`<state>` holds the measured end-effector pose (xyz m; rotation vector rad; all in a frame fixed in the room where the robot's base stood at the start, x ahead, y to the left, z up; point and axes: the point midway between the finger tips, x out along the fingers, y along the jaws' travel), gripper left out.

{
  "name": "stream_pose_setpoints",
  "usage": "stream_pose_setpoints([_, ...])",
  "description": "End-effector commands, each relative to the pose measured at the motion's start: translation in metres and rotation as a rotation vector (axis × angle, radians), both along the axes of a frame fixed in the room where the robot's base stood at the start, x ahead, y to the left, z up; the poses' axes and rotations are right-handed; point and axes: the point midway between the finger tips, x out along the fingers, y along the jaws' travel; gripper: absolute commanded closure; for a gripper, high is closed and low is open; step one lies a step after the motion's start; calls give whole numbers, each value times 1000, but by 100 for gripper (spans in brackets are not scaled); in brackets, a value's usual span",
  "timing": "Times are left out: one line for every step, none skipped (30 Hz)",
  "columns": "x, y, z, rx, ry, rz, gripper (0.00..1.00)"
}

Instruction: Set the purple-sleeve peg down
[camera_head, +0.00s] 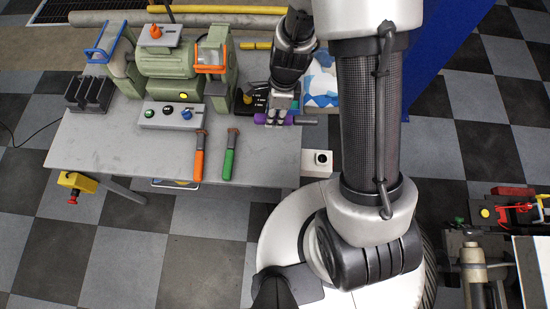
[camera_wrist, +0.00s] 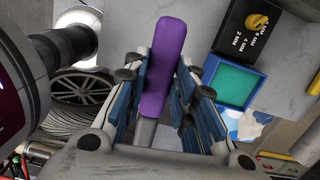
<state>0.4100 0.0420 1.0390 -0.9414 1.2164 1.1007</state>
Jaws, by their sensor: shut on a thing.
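The purple-sleeve peg (camera_wrist: 165,55) has a long purple sleeve with a grey shank below it in the wrist view. My gripper (camera_wrist: 165,85) is shut on it, with blue-padded fingers on both sides of the sleeve. In the head view the peg (camera_head: 302,120) lies crosswise under my gripper (camera_head: 278,114), near the right edge of the grey table (camera_head: 100,145). Its purple end shows left of the fingers and its grey end points right, past the edge. I cannot tell whether it touches the table. The fingers hide its middle.
A black block with a yellow knob (camera_wrist: 262,28) and a teal-lined blue box (camera_wrist: 232,84) stand close to the peg. An orange-handled tool (camera_head: 199,158) and a green-handled tool (camera_head: 230,158) lie left of it. A green bench grinder (camera_head: 165,65) stands behind. The table's front left is clear.

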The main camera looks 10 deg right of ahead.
Motion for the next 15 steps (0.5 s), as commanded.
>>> stream_pose_setpoints([-2, -2, 2, -15, 4, -18, 100])
stream_pose_setpoints([-3, -3, 2, -23, 6, -30, 100])
stream_pose_setpoints([-4, -4, 3, -33, 9, -43, 100])
stream_pose_setpoints([-5, -5, 4, -38, 12, -50, 100])
stream_pose_setpoints([-6, -6, 4, -43, 14, -59, 100])
stream_pose_setpoints([-6, -7, 4, -48, 16, -67, 100])
stream_pose_setpoints([-7, -7, 3, -51, 17, -71, 100])
stream_pose_setpoints([-7, -7, 1, -53, 19, -76, 100])
stream_pose_setpoints([-8, -8, -4, -55, 21, -78, 100])
stream_pose_setpoints([-8, -8, -10, -56, 22, -79, 100])
stream_pose_setpoints([-8, -8, -16, -56, 23, -81, 100])
stream_pose_setpoints([-9, -8, -25, -56, 25, -81, 100])
stream_pose_setpoints([-9, -8, -34, -56, 25, -80, 100])
stream_pose_setpoints([-9, -8, -42, -56, 25, -81, 100])
stream_pose_setpoints([-9, -8, -54, -56, 25, -80, 100])
